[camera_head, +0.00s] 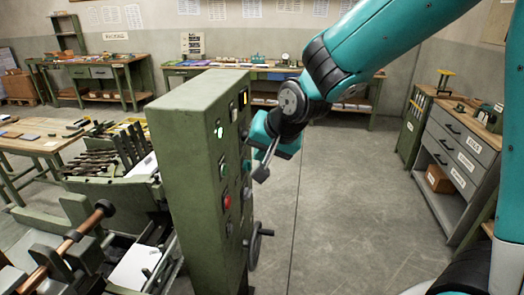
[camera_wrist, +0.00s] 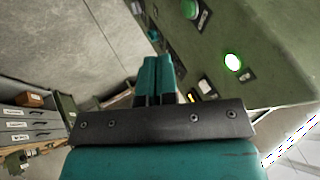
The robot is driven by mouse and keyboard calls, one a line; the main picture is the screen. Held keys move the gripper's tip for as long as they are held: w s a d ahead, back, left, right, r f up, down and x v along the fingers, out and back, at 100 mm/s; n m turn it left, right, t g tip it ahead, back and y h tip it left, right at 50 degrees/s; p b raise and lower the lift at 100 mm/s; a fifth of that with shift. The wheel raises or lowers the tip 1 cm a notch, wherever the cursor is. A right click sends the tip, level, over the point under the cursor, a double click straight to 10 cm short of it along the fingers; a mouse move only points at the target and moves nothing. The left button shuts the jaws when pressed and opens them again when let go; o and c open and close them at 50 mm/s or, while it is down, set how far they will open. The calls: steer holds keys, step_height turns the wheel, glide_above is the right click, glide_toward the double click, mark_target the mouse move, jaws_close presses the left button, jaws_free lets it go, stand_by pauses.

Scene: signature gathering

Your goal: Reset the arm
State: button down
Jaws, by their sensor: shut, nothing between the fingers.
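My gripper (camera_head: 264,164) is in front of the right side of a green control cabinet (camera_head: 182,160) in the head view, at about the height of its buttons. In the wrist view my gripper's two teal fingers (camera_wrist: 157,75) lie together, shut with nothing between them. The cabinet's panel (camera_wrist: 262,60) fills the upper right of that view, with a lit green button (camera_wrist: 233,62) to the right of the fingers. I cannot tell whether the fingertips touch the panel. My teal arm reaches in from the upper right of the head view.
A handwheel (camera_head: 257,243) sticks out low on the cabinet's right side. A machine with a wooden-handled bar (camera_head: 75,240) stands at the left. Grey drawers (camera_head: 459,145) line the right, and workbenches (camera_head: 225,72) stand at the back. The floor (camera_head: 340,200) between is clear.

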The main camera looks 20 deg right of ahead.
steer(key=s+a+n+g+y+b, duration=0.1)
steer(key=s+a+n+g, duration=0.2)
steer(key=s, duration=0.9)
steer(key=s+a+n+g+y+b, duration=0.1)
steer(key=s+a+n+g+b, duration=0.1)
steer(key=s+n, duration=0.8)
steer(key=shift+s+a+g, duration=0.75)
steer(key=shift+s+g, duration=0.15)
steer(key=shift+g, duration=0.2)
